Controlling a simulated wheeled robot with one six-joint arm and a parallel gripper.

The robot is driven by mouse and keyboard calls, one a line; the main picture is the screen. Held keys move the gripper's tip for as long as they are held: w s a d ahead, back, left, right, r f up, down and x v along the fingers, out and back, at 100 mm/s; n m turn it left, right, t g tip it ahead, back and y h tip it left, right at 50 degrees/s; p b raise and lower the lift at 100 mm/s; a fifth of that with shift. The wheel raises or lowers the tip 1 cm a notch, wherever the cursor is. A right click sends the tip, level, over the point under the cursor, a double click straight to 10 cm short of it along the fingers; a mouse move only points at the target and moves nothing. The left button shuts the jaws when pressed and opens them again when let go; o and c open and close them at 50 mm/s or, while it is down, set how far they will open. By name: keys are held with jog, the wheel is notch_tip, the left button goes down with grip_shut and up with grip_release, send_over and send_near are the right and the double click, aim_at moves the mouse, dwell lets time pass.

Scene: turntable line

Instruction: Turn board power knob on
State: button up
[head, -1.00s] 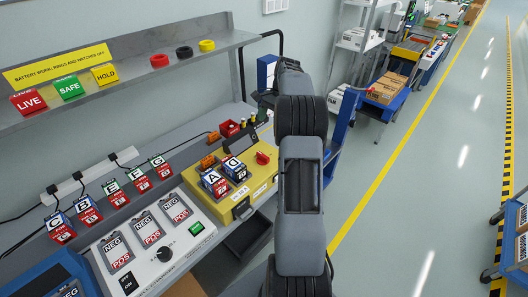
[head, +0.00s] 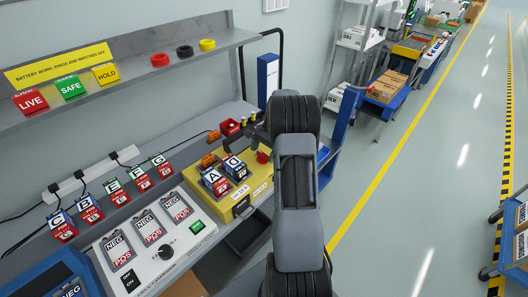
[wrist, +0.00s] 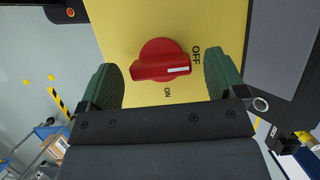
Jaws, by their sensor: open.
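The board power knob (wrist: 162,62) is red with a white mark on its handle, on a yellow board (wrist: 120,22). In the wrist view its white mark points right, toward the OFF label (wrist: 196,56); the ON label (wrist: 168,92) is below it. My gripper (wrist: 163,80) is open, with its green fingers on either side of the knob, apart from it. In the head view the knob (head: 263,157) shows at the right end of the yellow board (head: 262,176), partly behind my arm.
Two labelled blocks, A and D (head: 236,168), stand on the yellow board left of the knob. A grey shelf (head: 130,75) runs above the bench.

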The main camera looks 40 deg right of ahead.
jog(key=shift+f, duration=0.15)
jog(key=c, duration=0.9)
